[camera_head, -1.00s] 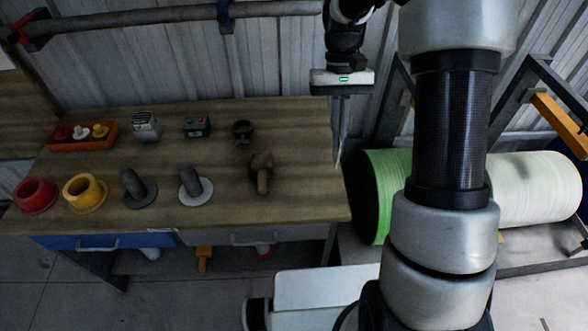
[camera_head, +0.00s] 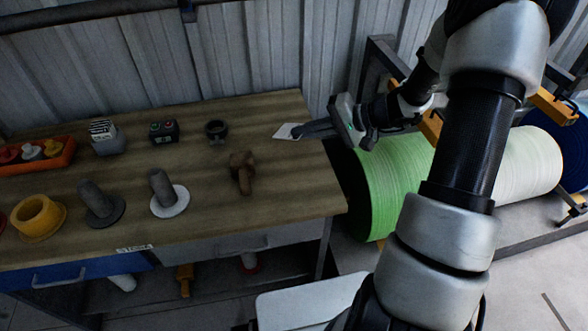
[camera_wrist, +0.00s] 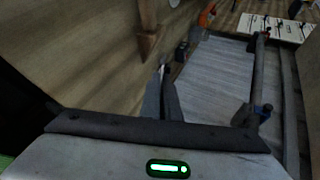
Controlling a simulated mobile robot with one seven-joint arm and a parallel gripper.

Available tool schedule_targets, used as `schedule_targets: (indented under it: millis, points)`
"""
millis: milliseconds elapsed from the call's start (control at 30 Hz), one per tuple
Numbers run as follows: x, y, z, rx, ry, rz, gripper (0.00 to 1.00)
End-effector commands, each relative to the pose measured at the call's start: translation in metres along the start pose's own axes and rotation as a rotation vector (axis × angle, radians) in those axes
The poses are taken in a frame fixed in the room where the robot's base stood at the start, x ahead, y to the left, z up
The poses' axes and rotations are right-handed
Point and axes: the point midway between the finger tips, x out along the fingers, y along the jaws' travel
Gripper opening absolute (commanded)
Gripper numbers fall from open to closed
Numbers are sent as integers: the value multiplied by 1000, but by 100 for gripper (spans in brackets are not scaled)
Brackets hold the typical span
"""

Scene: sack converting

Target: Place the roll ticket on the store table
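The roll ticket (camera_head: 285,131) is a small pale card at the tips of my gripper (camera_head: 300,131) in the head view. My gripper reaches in from the right with its fingers shut on the card's near end. Card and fingertips are over the right back part of the store table (camera_head: 215,222), a wooden-topped table with a small label on its front edge. I cannot tell whether the card touches the top. In the wrist view the dark fingers (camera_wrist: 168,95) are close together, with a grey patch beside them that may be the ticket.
A brown tool (camera_head: 243,172), a dark ring-shaped item (camera_head: 216,130), a button box (camera_head: 164,131) and flanged plugs (camera_head: 167,188) stand on the table. A green roll (camera_head: 385,185) lies right of it. The table's front right corner is clear.

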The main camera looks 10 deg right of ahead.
Motion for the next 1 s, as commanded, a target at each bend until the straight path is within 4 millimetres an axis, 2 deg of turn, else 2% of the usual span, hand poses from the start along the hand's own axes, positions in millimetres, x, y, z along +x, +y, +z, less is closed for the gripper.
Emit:
schedule_targets:
  millis: [267, 733, 1000]
  points:
    - [8, 16, -1, 2, 6, -5, 0]
    - [42, 77, -1, 1, 6, -4, 0]
    - [48, 88, -1, 1, 5, -4, 0]
